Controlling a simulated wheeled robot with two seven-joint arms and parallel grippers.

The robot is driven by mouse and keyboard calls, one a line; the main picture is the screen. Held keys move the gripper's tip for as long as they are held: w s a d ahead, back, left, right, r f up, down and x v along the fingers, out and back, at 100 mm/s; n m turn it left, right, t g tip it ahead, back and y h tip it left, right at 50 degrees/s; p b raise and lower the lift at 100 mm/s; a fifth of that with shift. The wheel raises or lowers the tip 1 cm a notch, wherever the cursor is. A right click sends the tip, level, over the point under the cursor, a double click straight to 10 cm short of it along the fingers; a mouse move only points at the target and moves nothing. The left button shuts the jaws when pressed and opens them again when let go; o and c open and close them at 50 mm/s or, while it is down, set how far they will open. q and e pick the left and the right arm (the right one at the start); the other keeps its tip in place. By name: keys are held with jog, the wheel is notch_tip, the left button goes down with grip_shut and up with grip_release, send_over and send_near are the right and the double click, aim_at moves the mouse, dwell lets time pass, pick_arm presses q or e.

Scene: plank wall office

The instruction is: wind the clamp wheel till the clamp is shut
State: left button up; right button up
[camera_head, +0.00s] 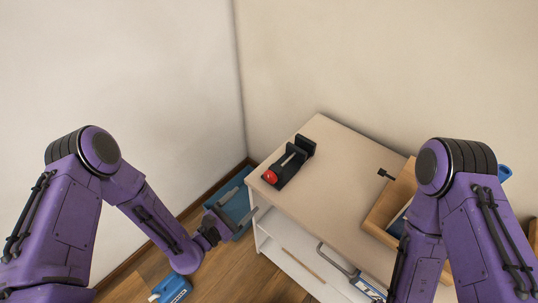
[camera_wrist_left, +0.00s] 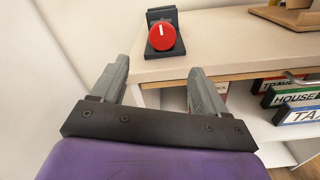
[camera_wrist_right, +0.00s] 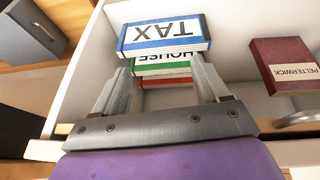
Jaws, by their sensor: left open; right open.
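The clamp (camera_head: 291,167) is a dark device lying near the back left corner of the cabinet top, with upright blocks at its far end and a pale bar along it. Its red wheel (camera_head: 270,177) is at the near end. In the left wrist view the red wheel (camera_wrist_left: 161,37) faces me with a white mark pointing up; it hides most of the clamp, so the jaw gap cannot be judged there. My left gripper (camera_head: 236,214) is open and empty, short of the wheel and lower than it. My right gripper (camera_wrist_right: 160,80) is open and empty, before shelved binders.
The right wrist view shows a blue TAX binder (camera_wrist_right: 165,36) and a dark red PELTERWICK book (camera_wrist_right: 283,66). A blue bin (camera_head: 236,208) stands on the floor beside the cabinet.

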aim_at(269, 178)
pick_arm(q)
jog(key=shift+h, duration=0.3)
jog(key=x, duration=0.3)
jog(key=p+x, duration=0.1)
jog(key=x, duration=0.2)
jog(key=r+p+x, duration=0.1)
jog(key=x, duration=0.2)
jog(key=shift+d, duration=0.25)
jog(key=shift+w+d, duration=0.3)
jog(key=shift+w, duration=0.15)
jog(key=shift+f, duration=0.1)
jog(key=shift+c, duration=0.3)
jog(key=c, duration=1)
jog(key=shift+f+m+b, duration=0.3)
jog(key=shift+m+b, duration=0.3)
jog(key=shift+b, duration=0.05)
jog(key=shift+m+b, duration=0.3)
jog(key=shift+m, duration=0.2)
jog(key=shift+r+m, duration=0.25)
jog(key=shift+m, duration=0.05)
